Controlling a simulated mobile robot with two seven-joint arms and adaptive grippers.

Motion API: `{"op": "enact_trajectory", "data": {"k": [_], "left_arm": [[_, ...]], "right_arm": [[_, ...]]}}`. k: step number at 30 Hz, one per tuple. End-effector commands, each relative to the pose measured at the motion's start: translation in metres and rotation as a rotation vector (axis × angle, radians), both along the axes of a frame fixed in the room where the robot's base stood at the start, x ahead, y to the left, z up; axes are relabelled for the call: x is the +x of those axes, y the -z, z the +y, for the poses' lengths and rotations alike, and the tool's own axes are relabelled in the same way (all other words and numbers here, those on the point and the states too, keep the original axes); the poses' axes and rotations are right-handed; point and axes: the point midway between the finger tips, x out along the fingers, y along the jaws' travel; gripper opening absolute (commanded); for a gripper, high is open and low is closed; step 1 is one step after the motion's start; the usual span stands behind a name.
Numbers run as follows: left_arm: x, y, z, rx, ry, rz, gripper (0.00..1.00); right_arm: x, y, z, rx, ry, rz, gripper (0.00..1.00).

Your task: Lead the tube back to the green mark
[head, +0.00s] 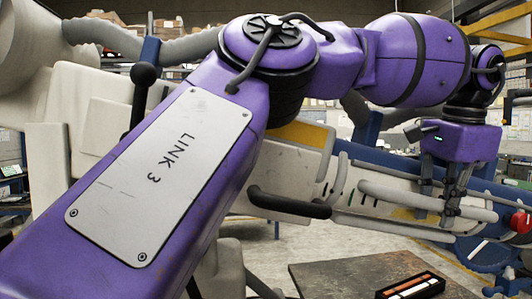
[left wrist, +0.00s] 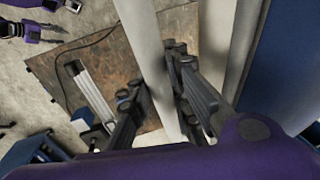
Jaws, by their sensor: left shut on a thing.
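In the left wrist view the tube (left wrist: 143,45) passes between the fingers of my left gripper (left wrist: 162,100).
A second pale tube (head: 385,227) runs just below the held one; a blue column with a red knob (head: 520,221) stands at the right. A brown table (head: 335,277) lies below, with a black tray (head: 437,288) on it.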

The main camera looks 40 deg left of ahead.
Motion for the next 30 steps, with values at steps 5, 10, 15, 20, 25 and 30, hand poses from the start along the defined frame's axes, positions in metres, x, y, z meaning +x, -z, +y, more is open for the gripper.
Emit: {"op": "enact_trajectory", "data": {"k": [5, 10, 15, 20, 25, 30], "left_arm": [[-0.005, -0.005, 0.005, 0.002, 0.002, -0.003, 0.00], [-0.009, -0.006, 0.009, 0.002, 0.002, -0.001, 0.00], [-0.012, -0.008, 0.013, 0.004, 0.001, -0.002, 0.00], [-0.016, -0.009, 0.016, 0.003, 0.001, -0.001, 0.00], [-0.017, -0.009, 0.018, 0.001, 0.000, -0.001, 0.00], [-0.017, -0.009, 0.017, 0.001, 0.000, -0.003, 0.00]], "right_arm": [[0.001, -0.001, 0.000, 0.000, 0.000, -0.002, 0.40], [0.001, -0.001, 0.000, 0.000, 0.000, -0.003, 0.40], [0.001, -0.001, 0.000, 0.000, 0.000, -0.003, 0.40], [0.001, -0.001, 0.000, 0.000, 0.000, -0.003, 0.40], [0.001, -0.001, 0.000, 0.000, 0.000, -0.003, 0.40], [0.001, -0.001, 0.000, 0.000, 0.000, -0.003, 0.40]]}}
